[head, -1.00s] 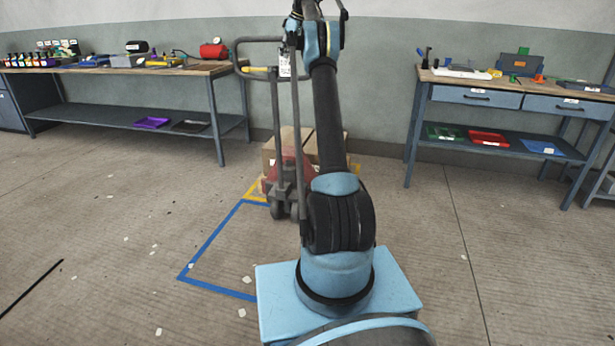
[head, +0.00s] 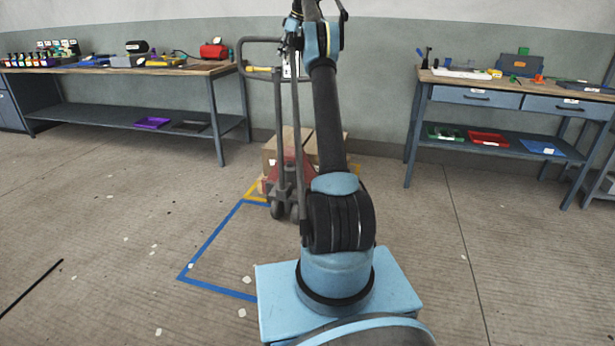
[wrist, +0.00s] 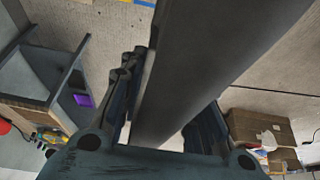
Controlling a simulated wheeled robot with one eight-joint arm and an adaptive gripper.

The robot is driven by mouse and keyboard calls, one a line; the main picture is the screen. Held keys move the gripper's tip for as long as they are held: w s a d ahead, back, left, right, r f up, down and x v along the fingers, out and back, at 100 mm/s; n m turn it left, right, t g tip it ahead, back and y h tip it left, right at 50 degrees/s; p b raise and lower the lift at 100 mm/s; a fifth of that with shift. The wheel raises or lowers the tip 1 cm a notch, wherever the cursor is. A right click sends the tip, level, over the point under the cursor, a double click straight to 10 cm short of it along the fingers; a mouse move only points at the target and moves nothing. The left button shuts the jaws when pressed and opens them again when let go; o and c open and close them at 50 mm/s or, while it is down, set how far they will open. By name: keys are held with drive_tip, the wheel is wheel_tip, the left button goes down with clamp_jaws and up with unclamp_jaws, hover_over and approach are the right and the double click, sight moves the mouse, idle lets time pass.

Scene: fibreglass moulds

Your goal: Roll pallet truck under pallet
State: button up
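The pallet truck stands on the floor left of my arm in the head view, with a grey upright handle (head: 277,110) and a red body (head: 290,173). Cardboard boxes (head: 269,153) are stacked close behind it, on what looks like a pallet (head: 262,186), mostly hidden by the truck. How far the forks reach under it is hidden. My gripper (wrist: 165,110) has its fingers on both sides of a dark grey bar of the handle (wrist: 205,50) in the wrist view and appears shut on it. In the head view my gripper is largely cut off at the top.
Blue tape (head: 212,240) and yellow tape (head: 255,193) mark the floor around the truck and boxes. A workbench (head: 213,110) stands at the left wall, another (head: 415,125) at the right. Small pale scraps lie on the open floor at left.

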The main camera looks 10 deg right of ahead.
drive_tip(key=shift+v, duration=1.25)
drive_tip(key=shift+d+r, duration=0.15)
drive_tip(key=shift+d, duration=0.05)
drive_tip(key=shift+s+d, duration=0.55)
drive_tip(key=shift+d, duration=0.35)
drive_tip(key=s+d, duration=0.1)
drive_tip(key=d, duration=0.1)
drive_tip(key=s+d, duration=0.2)
drive_tip(key=d, duration=0.1)
drive_tip(key=s+d, duration=0.1)
drive_tip(key=d, duration=0.2)
drive_tip(key=shift+s+d, duration=0.1)
drive_tip(key=shift+s, duration=0.1)
drive_tip(key=shift+s+r, duration=0.15)
drive_tip(key=shift+r, duration=0.1)
wheel_tip(320, 180, up, 8)
drive_tip(key=s+a, duration=0.1)
drive_tip(key=s, duration=0.1)
drive_tip(key=shift+s+r, duration=0.2)
drive_tip(key=shift+a, duration=0.1)
